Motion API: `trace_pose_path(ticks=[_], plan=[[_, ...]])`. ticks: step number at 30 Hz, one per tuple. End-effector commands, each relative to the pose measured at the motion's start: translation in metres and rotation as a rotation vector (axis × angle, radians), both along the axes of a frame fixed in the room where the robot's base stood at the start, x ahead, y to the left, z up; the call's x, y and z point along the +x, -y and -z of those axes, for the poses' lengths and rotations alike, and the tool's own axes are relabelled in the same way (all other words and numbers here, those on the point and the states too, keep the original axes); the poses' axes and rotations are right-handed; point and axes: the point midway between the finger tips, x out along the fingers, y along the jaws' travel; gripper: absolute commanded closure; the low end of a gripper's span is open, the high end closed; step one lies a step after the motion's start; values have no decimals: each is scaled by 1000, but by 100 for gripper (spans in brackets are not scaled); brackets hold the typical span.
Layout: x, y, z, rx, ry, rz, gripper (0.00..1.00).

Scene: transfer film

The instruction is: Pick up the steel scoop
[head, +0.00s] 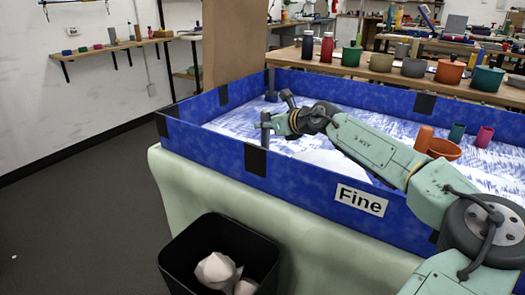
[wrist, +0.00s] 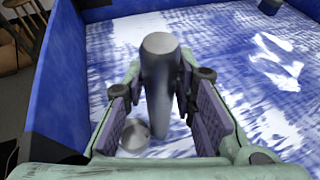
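The steel scoop (wrist: 160,75) shows in the wrist view as a thick grey metal shaft with a rounded end towards the camera. A round grey metal piece (wrist: 135,136) shows at its lower left, and I cannot tell whether it is joined to the shaft. My gripper (wrist: 162,92) has one finger on each side of the shaft, with narrow gaps visible, so it looks open around it. In the head view my gripper (head: 279,119) is inside the blue-walled box at its near left, where grey parts are hard to tell apart.
The blue box (head: 300,176) labelled "Fine" has a white and blue streaked floor. An orange bowl (head: 444,149) and small cups stand at its right. A black bin (head: 190,265) stands in front. Behind, a wooden bench (head: 300,62) bears pots and bottles.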

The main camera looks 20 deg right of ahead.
Motion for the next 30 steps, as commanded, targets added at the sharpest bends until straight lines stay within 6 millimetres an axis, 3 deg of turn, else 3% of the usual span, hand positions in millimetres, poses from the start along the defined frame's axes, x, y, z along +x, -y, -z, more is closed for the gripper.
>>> trace_pose_path(ticks=[10, 30], plan=[[0, 0, 0, 0, 0, 0, 100], [0, 0, -5, -1, 1, 0, 100]])
